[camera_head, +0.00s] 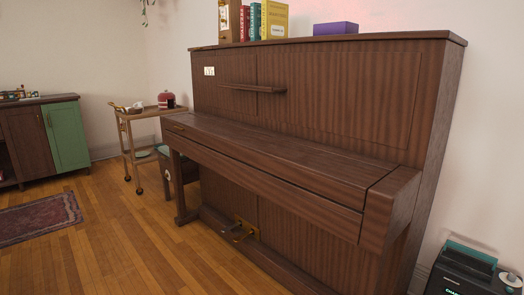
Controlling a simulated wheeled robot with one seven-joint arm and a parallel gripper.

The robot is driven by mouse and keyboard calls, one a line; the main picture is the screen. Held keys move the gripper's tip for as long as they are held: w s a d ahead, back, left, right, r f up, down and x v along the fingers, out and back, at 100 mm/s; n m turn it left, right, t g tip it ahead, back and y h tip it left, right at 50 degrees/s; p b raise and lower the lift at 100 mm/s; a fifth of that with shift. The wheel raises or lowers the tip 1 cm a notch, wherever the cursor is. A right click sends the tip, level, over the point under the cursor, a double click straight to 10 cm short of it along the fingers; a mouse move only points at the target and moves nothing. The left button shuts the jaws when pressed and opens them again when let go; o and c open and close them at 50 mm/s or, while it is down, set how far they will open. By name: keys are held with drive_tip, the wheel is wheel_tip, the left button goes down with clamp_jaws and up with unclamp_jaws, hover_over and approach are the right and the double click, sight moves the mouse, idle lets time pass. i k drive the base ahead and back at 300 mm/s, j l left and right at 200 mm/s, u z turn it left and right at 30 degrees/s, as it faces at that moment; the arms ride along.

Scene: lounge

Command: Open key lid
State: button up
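A brown wooden upright piano (330,100) fills the middle and right of the view, standing against the wall. Its key lid (290,150) is shut: a long flat wooden cover lies over the keyboard and no keys show. A narrow wooden music ledge (252,88) sticks out from the front panel above the lid. Brass pedals (240,230) show low at the piano's base. My gripper is not in view, so its state and its distance from the lid are hidden.
Books (273,20) and a purple box (336,28) sit on the piano top. A wooden cart (128,150) stands beyond the piano's left end. A dark device (468,268) is at lower right. A green-doored cabinet (67,134) and rug (40,218) lie left. The floor before the piano is clear.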

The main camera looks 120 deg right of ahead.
sight(346, 181)
drive_tip(key=z, duration=3.75)
drive_tip(key=i+j, duration=0.15)
drive_tip(key=i, duration=0.45)
drive_tip(key=i+j+u, duration=0.1)
drive_tip(key=i, duration=0.55)
